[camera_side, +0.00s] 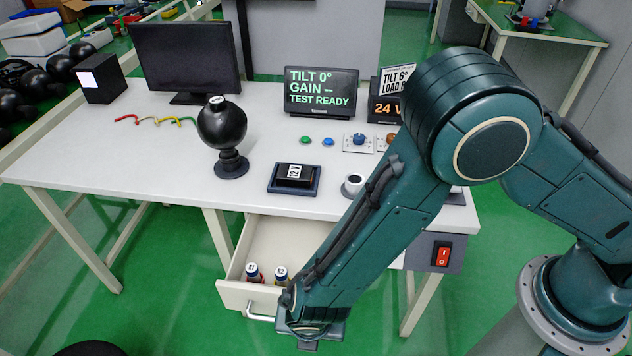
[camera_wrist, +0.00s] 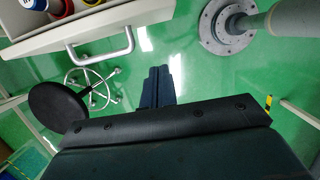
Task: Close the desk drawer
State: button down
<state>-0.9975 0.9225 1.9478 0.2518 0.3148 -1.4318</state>
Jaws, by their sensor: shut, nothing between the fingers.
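The desk drawer (camera_side: 233,295) is pulled out from under the white desk (camera_side: 150,150), with small cylindrical containers (camera_side: 280,273) standing inside near its front. Its front and silver handle (camera_wrist: 103,49) show at the upper left in the wrist view. In the side view, my gripper (camera_side: 308,344) is low at the drawer's front right, and my arm hides part of the drawer. In the wrist view, my gripper (camera_wrist: 160,72) is shut and empty, pointing toward the floor side of the handle; a gap shows between it and the handle.
On the desk are a monitor (camera_side: 185,58), a black ball on a stand (camera_side: 222,125), a black block on a tray (camera_side: 294,175) and a small display (camera_side: 320,92). A red switch (camera_side: 442,254) is at the desk's right. A round stool (camera_wrist: 58,112) stands on the floor.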

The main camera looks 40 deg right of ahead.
jog(key=w+d+f, duration=0.3)
jog(key=f, duration=0.1)
jog(key=shift+w+d+f, duration=0.3)
dwell(0.6)
jog(key=w+d, duration=1.5)
jog(key=shift+w+d, duration=0.1)
jog(key=shift+w, duration=0.05)
